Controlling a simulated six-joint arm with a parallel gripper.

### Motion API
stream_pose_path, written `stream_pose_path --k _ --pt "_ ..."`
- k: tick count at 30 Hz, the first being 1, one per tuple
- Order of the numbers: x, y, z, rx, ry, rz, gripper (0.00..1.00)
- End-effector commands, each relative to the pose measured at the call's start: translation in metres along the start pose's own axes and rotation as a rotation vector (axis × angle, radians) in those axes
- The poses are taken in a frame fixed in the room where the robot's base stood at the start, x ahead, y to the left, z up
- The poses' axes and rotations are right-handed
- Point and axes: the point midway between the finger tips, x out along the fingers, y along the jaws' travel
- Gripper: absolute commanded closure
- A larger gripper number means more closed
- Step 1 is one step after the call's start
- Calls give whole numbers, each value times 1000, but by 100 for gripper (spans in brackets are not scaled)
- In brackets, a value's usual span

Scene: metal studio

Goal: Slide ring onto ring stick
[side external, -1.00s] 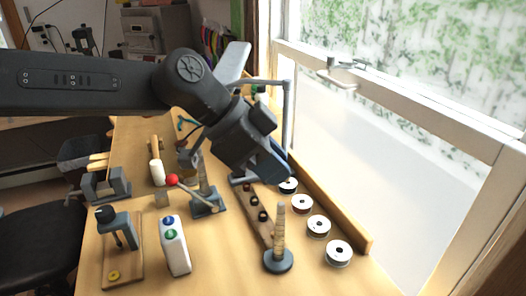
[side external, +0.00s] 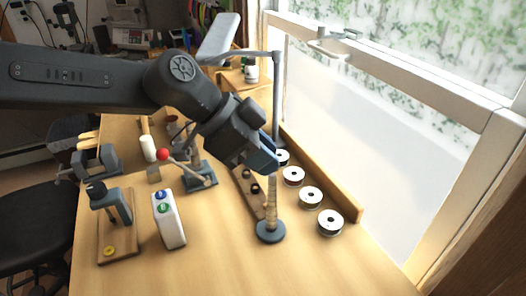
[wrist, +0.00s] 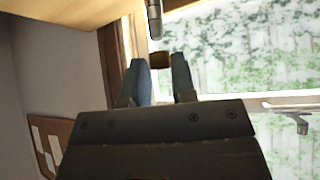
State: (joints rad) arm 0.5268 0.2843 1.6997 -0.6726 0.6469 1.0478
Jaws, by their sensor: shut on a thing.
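The ring stick (side external: 271,205) is a pale tapered post, upright on a round dark base (side external: 271,234) near the front right of the bench. My gripper (side external: 272,166) is right at the stick's top in the side view; I cannot tell if they touch. In the wrist view my gripper (wrist: 160,68) is shut on a small brown ring (wrist: 160,60) between its fingertips. In the side view the held ring is hidden by the fingers. A wooden rack (side external: 240,178) with dark rings stands behind and left of the stick, partly covered by my gripper.
White spools (side external: 311,197) line the right, along a wooden ledge (side external: 330,185) by the window. Left of the stick are a white box (side external: 168,220), a lever with a red ball (side external: 163,154) and a clamp stand (side external: 110,205). The bench front is clear.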

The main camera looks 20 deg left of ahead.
Motion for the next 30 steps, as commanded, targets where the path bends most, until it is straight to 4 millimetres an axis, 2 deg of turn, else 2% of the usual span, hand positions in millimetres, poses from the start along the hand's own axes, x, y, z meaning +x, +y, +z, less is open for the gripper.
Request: stream_pose_path --k 30 --pt "15 0 13 -1 0 1 91"
